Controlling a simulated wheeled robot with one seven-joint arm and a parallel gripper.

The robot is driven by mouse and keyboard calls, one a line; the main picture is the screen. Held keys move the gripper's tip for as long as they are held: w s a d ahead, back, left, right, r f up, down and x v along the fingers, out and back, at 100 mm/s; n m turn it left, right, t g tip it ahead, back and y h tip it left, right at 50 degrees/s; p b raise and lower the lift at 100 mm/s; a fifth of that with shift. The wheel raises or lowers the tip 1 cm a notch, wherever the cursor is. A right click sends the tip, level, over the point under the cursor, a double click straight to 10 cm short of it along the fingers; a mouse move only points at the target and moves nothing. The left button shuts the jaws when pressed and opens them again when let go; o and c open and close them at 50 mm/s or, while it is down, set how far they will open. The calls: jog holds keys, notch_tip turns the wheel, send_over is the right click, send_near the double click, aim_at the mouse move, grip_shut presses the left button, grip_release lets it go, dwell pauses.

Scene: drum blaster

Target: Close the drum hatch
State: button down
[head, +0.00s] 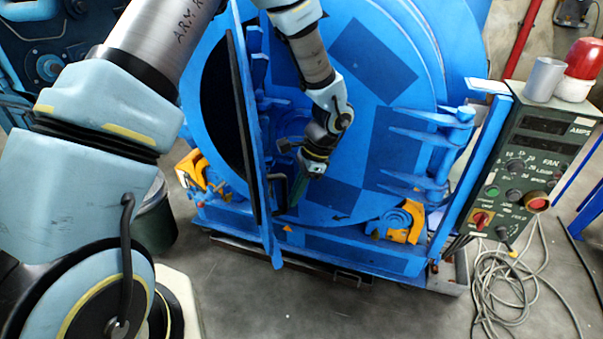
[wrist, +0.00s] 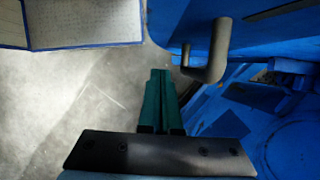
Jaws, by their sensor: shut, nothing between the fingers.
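The blue drum (head: 375,60) fills the middle of the head view. Its hatch (head: 262,215) stands open, swung out and seen nearly edge-on, with a dark rim along its left side. My gripper (head: 299,188) is just right of the hatch's lower part, pointing down, its green fingers shut and empty. In the wrist view the closed fingers (wrist: 160,90) are over the floor, left of a dark bent handle (wrist: 212,52) on a blue panel. Fingers and handle look apart there. The handle also shows by the hatch in the head view, partly hidden.
A green control box (head: 520,165) with a red beacon (head: 583,60) stands on the right, with loose cables (head: 505,290) on the floor below. Orange brackets (head: 400,222) sit at the drum's base. Open grey floor lies in front.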

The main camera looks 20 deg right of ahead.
jog(key=a+p, duration=0.1)
jog(key=a, duration=0.1)
jog(key=shift+w+a, duration=0.15)
jog(key=shift+a, duration=0.2)
jog(key=shift+w+a+f+p, duration=0.15)
jog(key=shift+a+p, duration=0.2)
jog(key=shift+a, duration=0.35)
jog(key=shift+a, duration=0.1)
